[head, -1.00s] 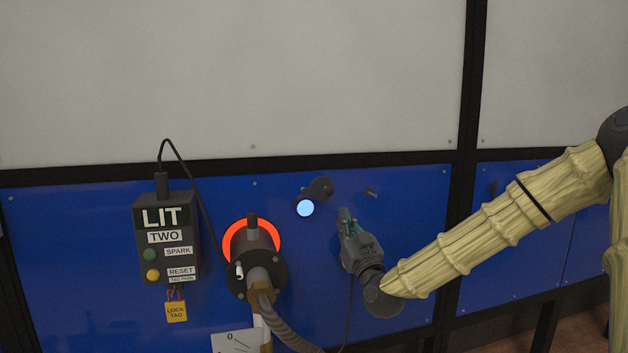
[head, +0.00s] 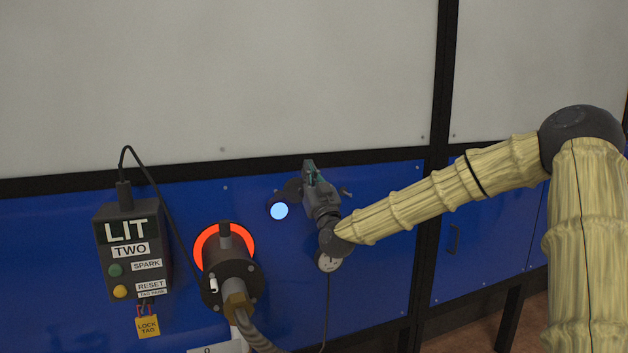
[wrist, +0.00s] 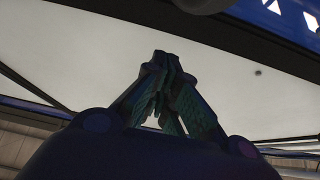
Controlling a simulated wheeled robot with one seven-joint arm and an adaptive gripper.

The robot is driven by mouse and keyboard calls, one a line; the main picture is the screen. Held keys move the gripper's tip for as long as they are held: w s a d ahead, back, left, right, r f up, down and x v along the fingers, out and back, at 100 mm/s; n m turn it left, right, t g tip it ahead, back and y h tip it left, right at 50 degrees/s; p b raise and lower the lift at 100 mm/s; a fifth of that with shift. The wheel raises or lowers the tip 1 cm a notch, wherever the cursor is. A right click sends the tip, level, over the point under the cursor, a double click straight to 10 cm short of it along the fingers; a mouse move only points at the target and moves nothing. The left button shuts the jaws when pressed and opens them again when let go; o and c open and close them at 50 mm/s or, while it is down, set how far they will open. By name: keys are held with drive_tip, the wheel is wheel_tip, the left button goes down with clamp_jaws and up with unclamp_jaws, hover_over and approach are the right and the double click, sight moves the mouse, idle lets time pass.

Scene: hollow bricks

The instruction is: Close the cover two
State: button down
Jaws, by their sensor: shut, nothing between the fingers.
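The cover (head: 293,188), a small dark round disc, sits up and right of a glowing pale-blue round port (head: 279,211) on the blue panel in the head view. The port is uncovered. My gripper (head: 309,167) is shut and empty, pointing up, in front of the cover's right side and partly hiding it. I cannot tell whether it touches the cover. In the wrist view my gripper (wrist: 165,62) shows its fingertips together. A control box (head: 131,252) labelled LIT and TWO hangs at the left.
A dark burner body (head: 232,274) with a glowing orange ring (head: 205,239) and a grey hose (head: 262,341) stands left of my gripper. A small peg (head: 346,193) sticks out right of my gripper. A yellow lock tag (head: 148,326) hangs under the box.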

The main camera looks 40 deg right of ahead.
drive_tip(key=shift+w+f+p, duration=0.2)
drive_tip(key=shift+f+p, duration=0.05)
drive_tip(key=shift+f, duration=0.75)
drive_tip(key=shift+w+f+p, duration=0.15)
drive_tip(key=shift+f+p, duration=0.05)
drive_tip(key=shift+f, duration=0.8)
drive_tip(key=shift+f, duration=0.1)
